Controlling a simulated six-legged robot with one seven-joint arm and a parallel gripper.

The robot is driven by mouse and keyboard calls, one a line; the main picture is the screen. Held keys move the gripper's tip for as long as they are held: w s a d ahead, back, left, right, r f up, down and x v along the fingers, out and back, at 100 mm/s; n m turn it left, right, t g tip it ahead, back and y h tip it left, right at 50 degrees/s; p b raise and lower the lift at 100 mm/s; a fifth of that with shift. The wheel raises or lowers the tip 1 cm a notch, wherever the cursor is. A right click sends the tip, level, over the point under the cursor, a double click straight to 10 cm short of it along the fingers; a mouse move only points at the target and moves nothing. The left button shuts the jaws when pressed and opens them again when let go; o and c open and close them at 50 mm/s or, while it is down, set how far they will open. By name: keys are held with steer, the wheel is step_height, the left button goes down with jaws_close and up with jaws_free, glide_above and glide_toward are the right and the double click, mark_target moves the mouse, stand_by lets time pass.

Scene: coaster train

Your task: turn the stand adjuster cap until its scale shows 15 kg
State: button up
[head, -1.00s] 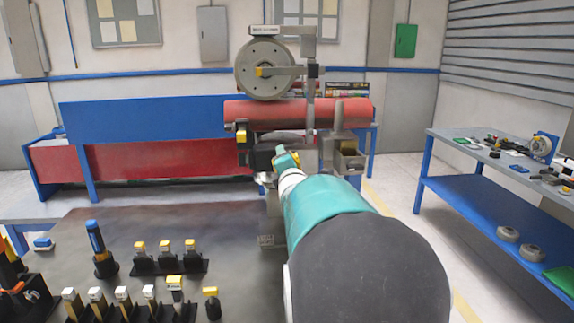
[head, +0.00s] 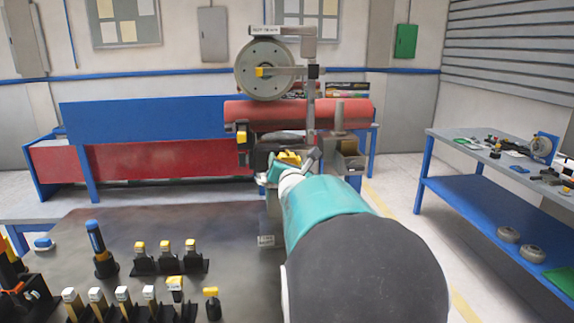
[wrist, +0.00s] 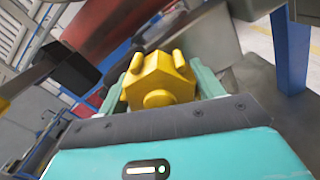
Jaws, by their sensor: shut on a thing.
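The stand adjuster cap appears to be the yellow faceted piece (wrist: 158,78) with a round boss and two prongs in the wrist view. My gripper (wrist: 161,86) is shut on it, one teal finger on each side. In the head view the yellow cap (head: 289,157) shows at the end of my arm, between the fingers of my gripper (head: 291,165), low in front of the stand. The stand (head: 312,100) rises behind it with a grey wheel (head: 265,69) at the top. I cannot read any kg scale in either view.
A red roller (head: 270,112) lies across just above and behind my gripper. A dark table (head: 190,225) at front left holds several yellow-tipped tools in black holders. A blue-legged bench (head: 480,190) stands at the right with open floor before it.

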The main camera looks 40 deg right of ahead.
steer(key=shift+f, duration=0.1)
stand_by(0.4)
steer(key=o, duration=1)
steer(key=shift+s, duration=0.1)
steer(key=v, duration=1.3)
steer(key=shift+s+a, duration=0.2)
steer(key=shift+a, duration=0.1)
steer(key=shift+a, duration=0.1)
